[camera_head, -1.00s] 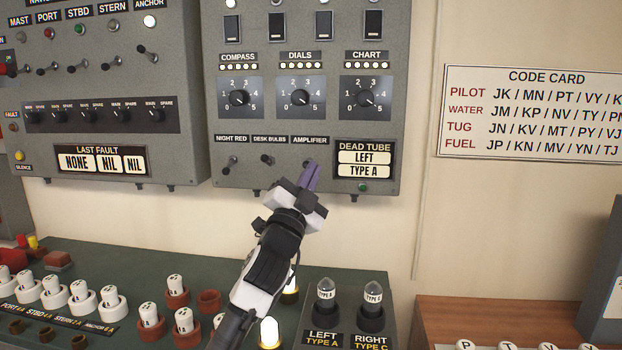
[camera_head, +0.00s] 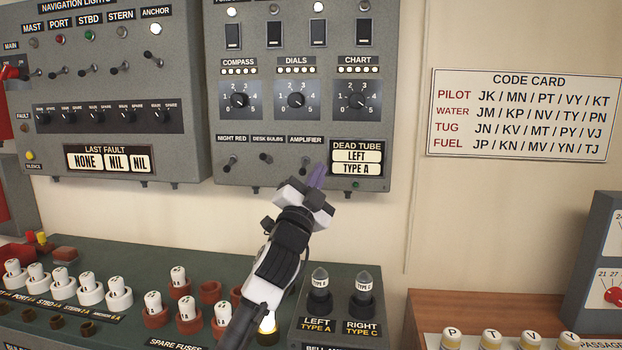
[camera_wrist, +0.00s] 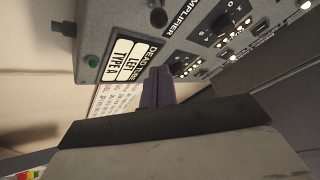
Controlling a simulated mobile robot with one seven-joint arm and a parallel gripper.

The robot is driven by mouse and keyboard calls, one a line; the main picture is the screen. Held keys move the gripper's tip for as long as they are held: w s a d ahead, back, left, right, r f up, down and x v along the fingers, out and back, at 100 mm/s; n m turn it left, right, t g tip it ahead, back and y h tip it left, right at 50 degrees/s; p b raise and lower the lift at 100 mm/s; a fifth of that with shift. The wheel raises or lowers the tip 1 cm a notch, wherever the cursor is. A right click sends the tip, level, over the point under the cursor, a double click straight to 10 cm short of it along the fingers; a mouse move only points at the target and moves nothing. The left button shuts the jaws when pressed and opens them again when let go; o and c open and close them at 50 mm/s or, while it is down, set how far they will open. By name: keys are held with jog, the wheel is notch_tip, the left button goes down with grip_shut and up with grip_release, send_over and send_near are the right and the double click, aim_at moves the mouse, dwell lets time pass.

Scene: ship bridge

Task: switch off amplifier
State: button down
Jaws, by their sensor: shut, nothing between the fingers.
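The amplifier switch (camera_head: 304,162) is a small dark lever under the AMPLIFIER label (camera_head: 306,140), at the lower part of the right grey panel. It also shows in the wrist view as a dark round tip (camera_wrist: 158,17) beside its label. Which way the lever is set is too small to tell. My gripper (camera_head: 317,176) has its purple fingers shut and empty, just below and right of the switch. In the wrist view the fingers (camera_wrist: 157,87) point at the panel near the dead tube plate. I cannot tell whether they touch the panel.
The night red switch (camera_head: 231,161) and desk bulbs switch (camera_head: 265,158) stand left of the amplifier switch. The dead tube plate (camera_head: 357,146) is close on the right. Below is a green console (camera_head: 130,252) with fuses and two tubes.

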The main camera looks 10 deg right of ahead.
jog(key=s+a+f+b, duration=0.1)
jog(key=a+f+b, duration=0.2)
jog(key=f, duration=0.6)
jog(key=shift+s+f+b, duration=0.2)
jog(key=shift+s+b, duration=0.05)
jog(key=shift+b, duration=0.15)
jog(key=shift+a, duration=0.1)
